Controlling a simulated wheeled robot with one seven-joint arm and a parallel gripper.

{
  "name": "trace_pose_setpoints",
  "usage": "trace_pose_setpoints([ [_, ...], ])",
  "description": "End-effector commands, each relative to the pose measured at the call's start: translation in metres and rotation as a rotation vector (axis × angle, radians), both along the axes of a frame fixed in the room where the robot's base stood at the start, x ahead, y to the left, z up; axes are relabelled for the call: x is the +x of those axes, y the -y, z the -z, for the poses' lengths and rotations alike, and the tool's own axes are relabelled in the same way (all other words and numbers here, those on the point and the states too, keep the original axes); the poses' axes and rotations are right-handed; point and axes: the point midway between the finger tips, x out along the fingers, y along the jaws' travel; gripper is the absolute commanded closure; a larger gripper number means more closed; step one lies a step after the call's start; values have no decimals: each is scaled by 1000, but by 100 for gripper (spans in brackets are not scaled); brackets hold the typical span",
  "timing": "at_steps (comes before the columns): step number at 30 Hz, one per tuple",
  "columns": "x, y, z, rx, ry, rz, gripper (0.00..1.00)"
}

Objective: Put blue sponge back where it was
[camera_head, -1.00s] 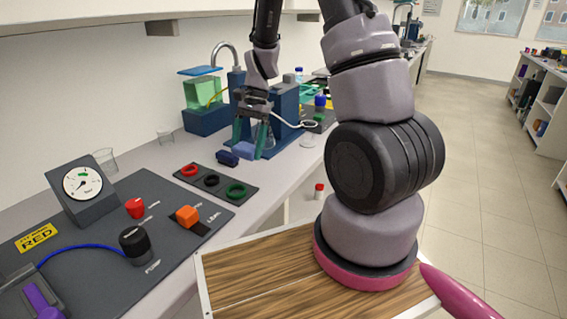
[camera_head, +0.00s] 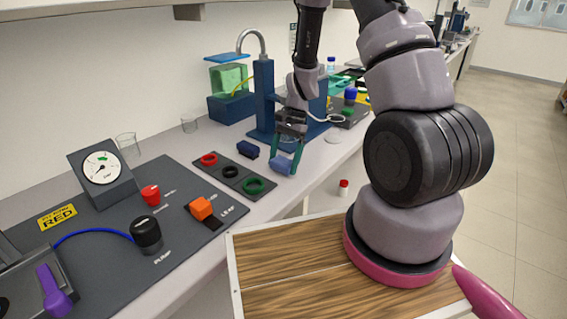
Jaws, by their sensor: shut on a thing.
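My gripper (camera_head: 284,170) reaches down over the bench with its teal fingers closed on a light blue block (camera_head: 281,164), which looks like the blue sponge. The held block is low over the bench, near its front edge; I cannot tell whether it touches the surface. A darker blue block (camera_head: 247,149) lies on the bench just left of it, apart from my gripper. The underside of the held block is hidden.
A dark mat with red, black and green rings (camera_head: 259,186) lies left of the gripper. A blue rig (camera_head: 264,100) with a tap stands behind it. A panel with a gauge (camera_head: 101,168), a black knob (camera_head: 146,234) and an orange block (camera_head: 201,208) fills the near left bench.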

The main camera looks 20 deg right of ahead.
Motion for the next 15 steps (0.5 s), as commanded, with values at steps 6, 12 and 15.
trace_pose_setpoints([
  [6, 0, 0, 7, 0, 0, 1, 61],
  [12, 0, 0, 10, 0, 0, 1, 61],
  [15, 0, 0, 10, 0, 0, 1, 0],
])
